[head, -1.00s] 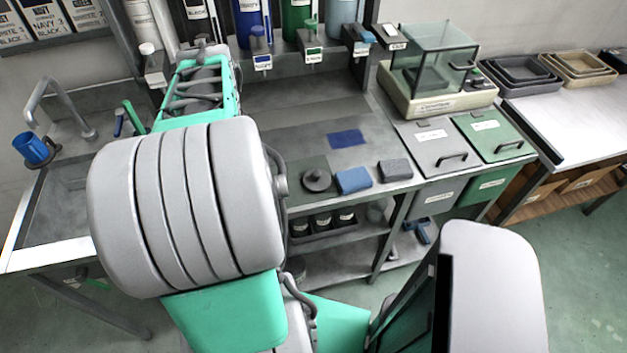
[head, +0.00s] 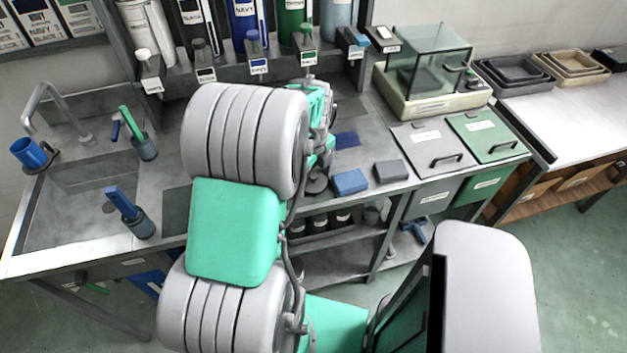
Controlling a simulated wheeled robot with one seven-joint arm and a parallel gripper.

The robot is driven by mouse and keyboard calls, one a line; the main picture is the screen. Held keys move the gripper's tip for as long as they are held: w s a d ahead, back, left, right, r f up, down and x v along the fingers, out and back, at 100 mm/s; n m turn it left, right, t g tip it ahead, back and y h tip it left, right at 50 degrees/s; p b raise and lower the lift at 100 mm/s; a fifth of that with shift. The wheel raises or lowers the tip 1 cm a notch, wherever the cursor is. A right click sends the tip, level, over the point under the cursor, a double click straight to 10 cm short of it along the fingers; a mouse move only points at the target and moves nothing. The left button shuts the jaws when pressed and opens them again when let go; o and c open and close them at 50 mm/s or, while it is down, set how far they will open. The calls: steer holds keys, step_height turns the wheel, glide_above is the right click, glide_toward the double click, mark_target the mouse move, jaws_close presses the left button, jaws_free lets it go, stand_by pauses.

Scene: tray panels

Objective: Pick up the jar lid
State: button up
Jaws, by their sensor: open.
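The jar lid (head: 316,185), which I take to be the dark round disc with a knob, lies on a dark mat near the bench's front edge. My arm hides part of it. My gripper (head: 320,163) is at the end of the arm, directly behind and above the lid in the picture. It is mostly hidden by my own arm links, but it is open. The fingertips are not clear, and I cannot tell whether they touch the lid. Nothing is seen held.
A blue block (head: 350,182) and a grey block (head: 391,171) lie just right of the lid. A blue patch (head: 347,140) is behind them. Lidded grey (head: 432,148) and green (head: 487,135) bins stand further right. Pots with brushes (head: 139,226) stand at left. Bottles line the back.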

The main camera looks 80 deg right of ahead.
steer(key=shift+c, duration=0.3)
steer(key=c, duration=1.4)
